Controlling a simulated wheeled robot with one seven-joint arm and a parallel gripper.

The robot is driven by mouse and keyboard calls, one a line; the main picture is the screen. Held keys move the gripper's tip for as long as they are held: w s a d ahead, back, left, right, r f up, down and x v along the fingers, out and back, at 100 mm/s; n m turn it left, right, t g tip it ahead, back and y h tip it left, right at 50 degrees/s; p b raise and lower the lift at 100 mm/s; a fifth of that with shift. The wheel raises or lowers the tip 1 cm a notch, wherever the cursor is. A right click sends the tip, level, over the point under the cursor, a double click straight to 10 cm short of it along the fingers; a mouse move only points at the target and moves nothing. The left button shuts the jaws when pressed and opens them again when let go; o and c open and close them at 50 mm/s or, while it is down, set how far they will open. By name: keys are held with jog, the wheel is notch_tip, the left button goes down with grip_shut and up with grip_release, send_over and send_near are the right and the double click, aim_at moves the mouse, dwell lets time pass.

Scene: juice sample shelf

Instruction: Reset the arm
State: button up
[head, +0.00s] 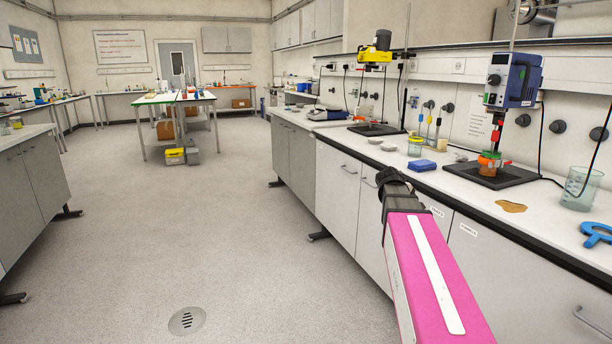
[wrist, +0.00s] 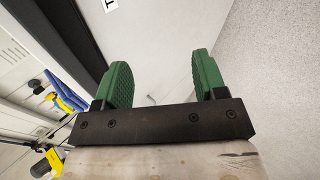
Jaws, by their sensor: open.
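My arm shows as a pink link with a white stripe in the head view, reaching up from the lower right beside the front edge of the bench. Its dark end is near the bench edge, and my gripper's fingers cannot be made out there. In the wrist view my gripper (wrist: 161,87) shows two green ridged fingers held apart. Nothing is between them. Beyond the fingers are a pale cabinet face and the grey floor.
The right bench (head: 462,187) carries a blue stirrer (head: 512,80), a beaker (head: 582,188), a blue sponge (head: 421,165), a brown spill (head: 511,206) and a blue clamp (head: 597,232). A table (head: 179,98) stands far back. The floor (head: 190,230) at left is clear around a drain (head: 187,321).

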jog(key=s+a+f+m+g+y, duration=0.1)
jog(key=s+a+f+m+y, duration=0.1)
jog(key=s+a+f, duration=0.4)
jog(key=s+a+f+m+g+y, duration=0.2)
jog(key=s+a+f, duration=0.4)
jog(key=f, duration=0.5)
jog(key=s+a+f+m+g+y, duration=0.1)
jog(key=s+a+f+m+y, duration=0.2)
jog(key=s+a+f, duration=0.3)
notch_tip(320, 180, down, 3)
jog(key=shift+s+r+g, duration=0.1)
jog(key=shift+s+g, duration=0.2)
jog(key=shift+s, duration=0.65)
